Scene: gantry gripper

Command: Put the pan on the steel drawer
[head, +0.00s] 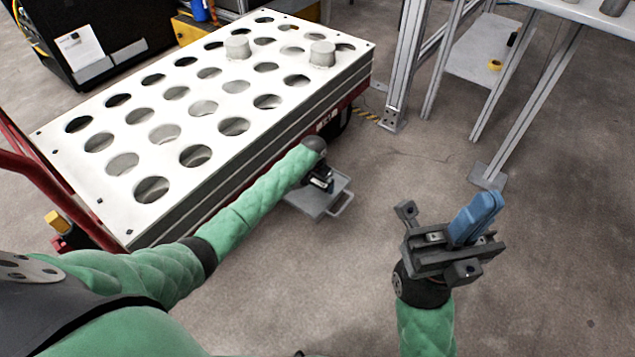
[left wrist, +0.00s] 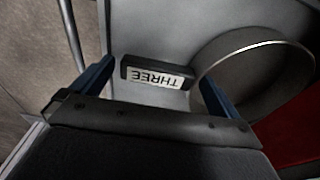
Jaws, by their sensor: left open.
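The steel drawer (head: 308,202) is a grey tray with a bar handle, jutting from the cart's near right side. In the left wrist view it is the grey surface (left wrist: 145,22). The pan (left wrist: 209,73) seems to be the round metal rim there, with a dark block marked "THREE" (left wrist: 157,75) beside it, apparently its handle. It appears to rest on the drawer; the cart and my arm hide it in the head view. My left gripper (head: 322,182) is open, its blue fingers on either side of the block. My right gripper (head: 476,217) is raised, its blue fingers together and empty.
A cart (head: 215,100) with a white top full of round holes stands at left; two capped cylinders (head: 322,53) sit in it. A metal frame (head: 403,65) and a table (head: 590,12) stand at the upper right. The floor (head: 370,270) between my arms is clear.

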